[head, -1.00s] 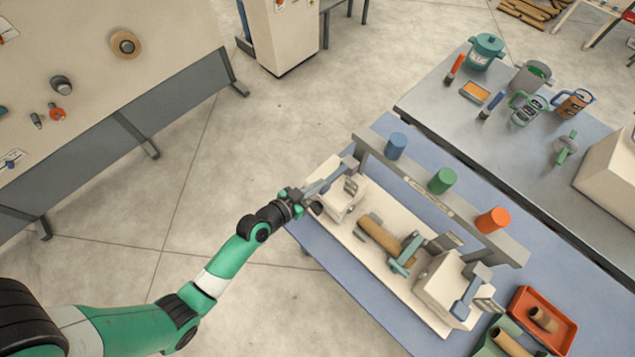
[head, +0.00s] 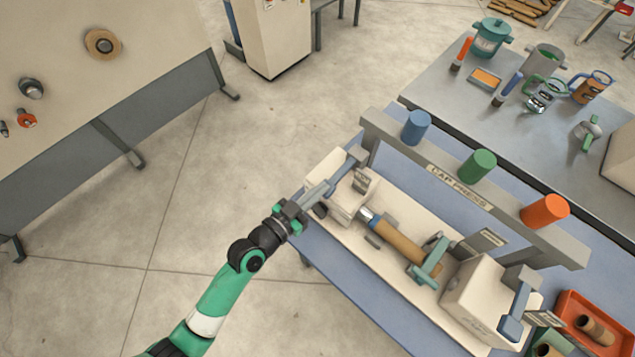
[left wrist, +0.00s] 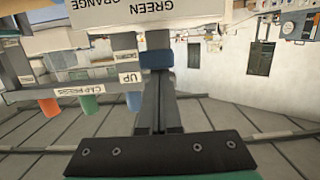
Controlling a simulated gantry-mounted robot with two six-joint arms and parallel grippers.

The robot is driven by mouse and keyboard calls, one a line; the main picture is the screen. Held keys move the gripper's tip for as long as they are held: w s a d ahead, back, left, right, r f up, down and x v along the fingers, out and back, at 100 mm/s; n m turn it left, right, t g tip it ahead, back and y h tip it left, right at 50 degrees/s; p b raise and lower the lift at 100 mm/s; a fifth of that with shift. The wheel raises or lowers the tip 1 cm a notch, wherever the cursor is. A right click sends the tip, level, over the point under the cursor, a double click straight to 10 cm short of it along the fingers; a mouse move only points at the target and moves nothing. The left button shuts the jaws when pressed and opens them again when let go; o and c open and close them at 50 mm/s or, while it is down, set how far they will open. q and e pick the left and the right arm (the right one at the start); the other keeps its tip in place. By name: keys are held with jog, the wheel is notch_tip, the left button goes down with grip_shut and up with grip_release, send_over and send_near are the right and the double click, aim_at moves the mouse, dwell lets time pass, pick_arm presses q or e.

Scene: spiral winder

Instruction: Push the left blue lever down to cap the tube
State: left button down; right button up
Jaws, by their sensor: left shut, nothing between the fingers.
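The left blue lever (head: 350,161) is a grey-blue bar at the left end block of the cream press. My left gripper (head: 326,188) is shut and empty, its fingers at the lever; exact contact is unclear. In the left wrist view a blue piece (left wrist: 157,59) sits right at the tips of the shut fingers (left wrist: 158,78). The brown tube (head: 400,241) lies in the press bed, with a blue and pale cap (head: 367,215) at its left end. A teal clamp (head: 431,260) crosses its right part. My right gripper is out of view.
A grey rail (head: 455,185) behind the press carries blue (head: 416,127), green (head: 477,166) and orange (head: 545,210) cylinders. A second blue lever (head: 518,308) is at the right block. An orange tray (head: 600,318) stands at the right.

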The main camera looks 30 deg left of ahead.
pick_arm(q)
jog(key=shift+d+f, duration=0.1)
jog(key=shift+f, duration=0.2)
notch_tip(320, 180, up, 6)
jog(key=p, duration=0.5)
jog(key=f+b+v, duration=0.1)
jog(key=b+v, duration=0.1)
jog(key=v, duration=0.8)
jog(key=shift+s+f+b, duration=0.3)
jog(key=shift+f+b, duration=0.1)
jog(key=shift+f, duration=0.05)
